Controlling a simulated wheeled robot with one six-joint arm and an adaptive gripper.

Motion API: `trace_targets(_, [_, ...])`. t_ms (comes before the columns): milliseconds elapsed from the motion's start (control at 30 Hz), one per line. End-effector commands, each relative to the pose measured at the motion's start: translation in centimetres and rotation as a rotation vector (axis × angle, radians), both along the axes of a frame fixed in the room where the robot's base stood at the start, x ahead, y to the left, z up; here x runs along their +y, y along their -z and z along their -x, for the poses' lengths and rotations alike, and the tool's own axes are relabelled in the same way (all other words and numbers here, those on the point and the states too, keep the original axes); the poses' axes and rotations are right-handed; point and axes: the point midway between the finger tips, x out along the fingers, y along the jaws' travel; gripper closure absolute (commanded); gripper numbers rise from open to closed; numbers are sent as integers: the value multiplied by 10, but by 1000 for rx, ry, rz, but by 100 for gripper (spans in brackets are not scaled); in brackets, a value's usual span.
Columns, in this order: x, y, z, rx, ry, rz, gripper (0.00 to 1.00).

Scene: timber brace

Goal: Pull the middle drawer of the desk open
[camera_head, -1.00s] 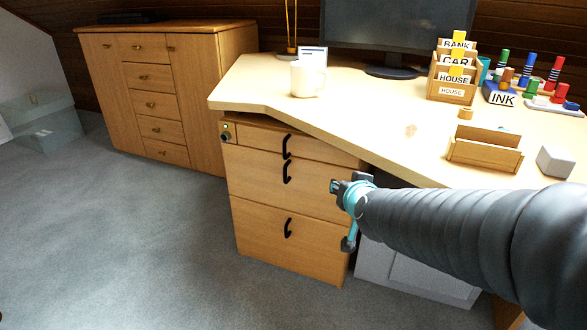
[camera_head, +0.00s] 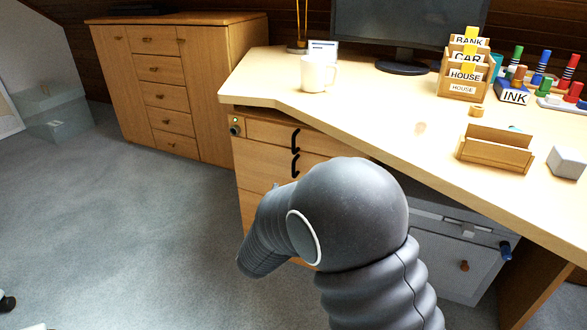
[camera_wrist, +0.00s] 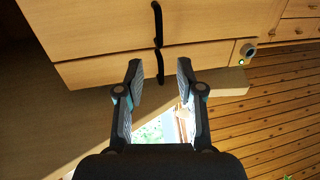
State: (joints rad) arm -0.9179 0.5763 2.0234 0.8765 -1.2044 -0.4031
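The desk's wooden drawer unit has a shallow top drawer (camera_head: 268,133) and a deeper middle drawer (camera_head: 256,163); both look closed. The middle drawer's black handle (camera_head: 295,163) hangs just below the top drawer's handle (camera_head: 295,138). The wrist view appears upside down: the middle drawer (camera_wrist: 90,25) and its handle (camera_wrist: 157,20) are above, the top drawer's handle (camera_wrist: 160,67) below. My gripper (camera_wrist: 159,70) is open and empty, pointing at the drawer fronts. The top handle shows between its fingertips; contact cannot be judged. My arm hides the gripper and most lower fronts in the head view.
A lock with a green light (camera_head: 235,126) is at the unit's upper left corner. The desktop (camera_head: 390,105) overhangs the drawers and carries a mug (camera_head: 317,74) and letter holders. A grey cabinet (camera_head: 450,255) stands to the right. The carpet (camera_head: 140,235) at left is clear.

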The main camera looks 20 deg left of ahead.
Motion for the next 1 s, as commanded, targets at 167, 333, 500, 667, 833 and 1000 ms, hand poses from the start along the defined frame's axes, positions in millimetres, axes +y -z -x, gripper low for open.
trace_targets(167, [2, 0, -32, -1, 3, 0, 63])
trace_targets(333, [6, 0, -64, 0, 2, -2, 63])
trace_targets(500, [9, 0, -93, 0, 2, -1, 63])
trace_targets(667, [12, 0, -113, 0, 1, -1, 63])
trace_targets(833, [14, 0, -122, 2, -1, 0, 63])
trace_targets(1000, [14, 0, -124, 2, -1, 0, 63])
